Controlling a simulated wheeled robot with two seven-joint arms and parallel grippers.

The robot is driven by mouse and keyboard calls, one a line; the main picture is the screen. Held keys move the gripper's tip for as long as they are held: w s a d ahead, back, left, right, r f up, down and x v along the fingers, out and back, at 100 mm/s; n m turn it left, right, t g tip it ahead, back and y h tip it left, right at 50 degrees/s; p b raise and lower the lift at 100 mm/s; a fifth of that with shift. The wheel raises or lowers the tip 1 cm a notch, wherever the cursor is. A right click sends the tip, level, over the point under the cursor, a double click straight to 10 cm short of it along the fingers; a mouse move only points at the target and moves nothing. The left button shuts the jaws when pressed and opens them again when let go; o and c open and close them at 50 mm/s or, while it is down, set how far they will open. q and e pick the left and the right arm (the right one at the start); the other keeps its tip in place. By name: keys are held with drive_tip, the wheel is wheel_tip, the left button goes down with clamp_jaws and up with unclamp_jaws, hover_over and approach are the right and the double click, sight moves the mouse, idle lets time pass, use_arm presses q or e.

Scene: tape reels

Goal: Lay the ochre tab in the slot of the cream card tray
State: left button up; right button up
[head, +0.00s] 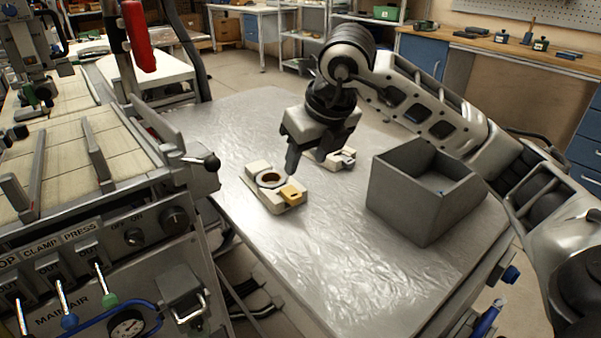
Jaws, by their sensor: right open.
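The cream card tray (256,189) lies on the silver-covered table, left of its middle. It has a round dark-rimmed opening in it. The ochre tab (292,194) is at the tray's front right end, with a small dark mark on its top. I cannot tell whether it lies flat in the slot or rests on its edge. My right gripper (306,165) points down just behind and above the tab, open, with its fingers apart and nothing between them. It is clear of the tab. My left gripper is out of view.
A second cream piece with a grey part (343,160) lies behind my right gripper, partly hidden. A grey open box (411,204) stands at the right of the table (300,272). A clamp press machine (110,225) borders the table's left. The table's front is clear.

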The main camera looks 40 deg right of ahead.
drive_tip(key=shift+v, duration=1.55)
